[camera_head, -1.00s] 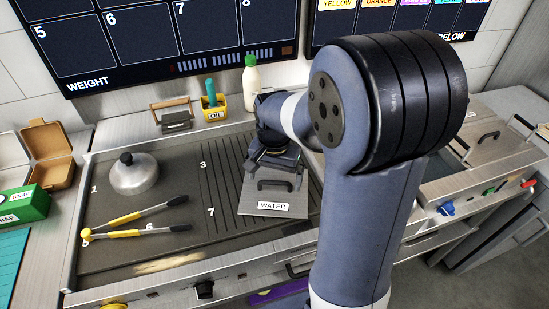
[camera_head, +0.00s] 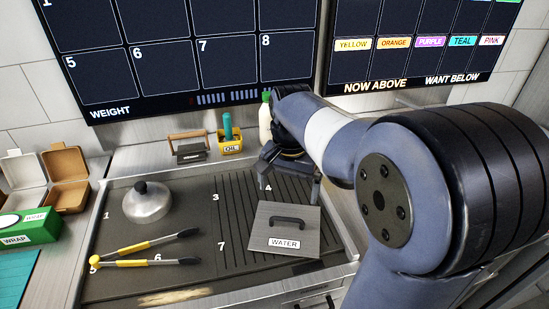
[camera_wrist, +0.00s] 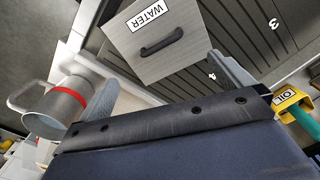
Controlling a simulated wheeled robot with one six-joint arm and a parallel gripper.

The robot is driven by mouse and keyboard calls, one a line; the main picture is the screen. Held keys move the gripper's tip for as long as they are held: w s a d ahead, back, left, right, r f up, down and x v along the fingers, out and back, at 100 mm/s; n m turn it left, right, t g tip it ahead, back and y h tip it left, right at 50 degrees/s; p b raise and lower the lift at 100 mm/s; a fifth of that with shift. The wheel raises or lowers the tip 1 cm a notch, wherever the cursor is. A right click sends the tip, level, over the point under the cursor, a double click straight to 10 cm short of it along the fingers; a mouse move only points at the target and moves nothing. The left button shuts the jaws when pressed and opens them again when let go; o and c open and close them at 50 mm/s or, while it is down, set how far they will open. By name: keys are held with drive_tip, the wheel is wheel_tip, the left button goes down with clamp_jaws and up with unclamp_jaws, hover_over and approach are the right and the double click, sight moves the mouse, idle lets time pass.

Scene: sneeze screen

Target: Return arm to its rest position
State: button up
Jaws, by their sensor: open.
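My gripper (camera_head: 288,186) is open and empty above the back right of the griddle, near the number 4. Its two fingers also show in the wrist view (camera_wrist: 172,88), spread apart with nothing between them. The grey lid labelled WATER (camera_head: 262,232) lies flat on the ribbed part of the griddle (camera_head: 190,205), with its dark handle up. In the wrist view the lid (camera_wrist: 125,50) is apart from the fingers. My arm reaches in from the right and hides the counter behind it.
A round metal dome (camera_head: 147,204) and yellow-tipped tongs (camera_head: 150,252) are on the left of the griddle. A press (camera_head: 190,150), a yellow OIL holder (camera_head: 230,142) and a bottle (camera_head: 265,125) stand behind. A metal jug (camera_wrist: 62,105) shows in the wrist view.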

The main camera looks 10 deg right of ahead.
sight(286, 218)
wheel_tip(286, 218, down, 12)
drive_tip(key=shift+r, duration=0.15)
drive_tip(key=shift+p, duration=0.3)
drive_tip(key=shift+r, duration=1.3)
